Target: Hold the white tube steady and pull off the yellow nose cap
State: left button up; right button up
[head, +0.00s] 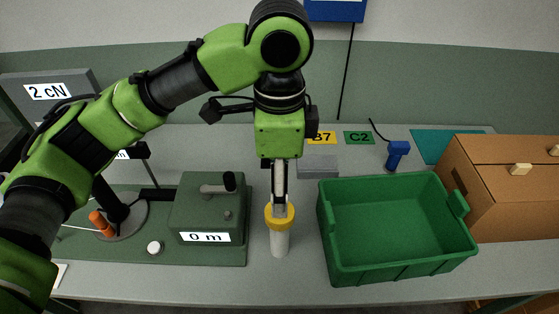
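The white tube (280,244) stands upright on the grey table, between the green machine box and the green crate. The yellow nose cap (280,222) sits at its top as a wide collar. My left gripper (280,207) comes in from the left and points straight down, its fingertips at the cap. The fingers show nearly edge-on and overlap the cap's upper part. I cannot tell whether they are closed on it or only at it. My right gripper is not in view.
A green crate (329,250) stands close right of the tube and looks empty. Left is a dark green box labelled "0 m" (208,205). A cardboard box (500,215) is at the right, a blue handheld tool (398,153) behind the crate. The table in front of the tube is clear.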

pick_arm(q)
send_over(280, 234)
jog(key=w, duration=0.2)
notch_tip(280, 234, down, 8)
jog(key=shift+p, duration=0.35)
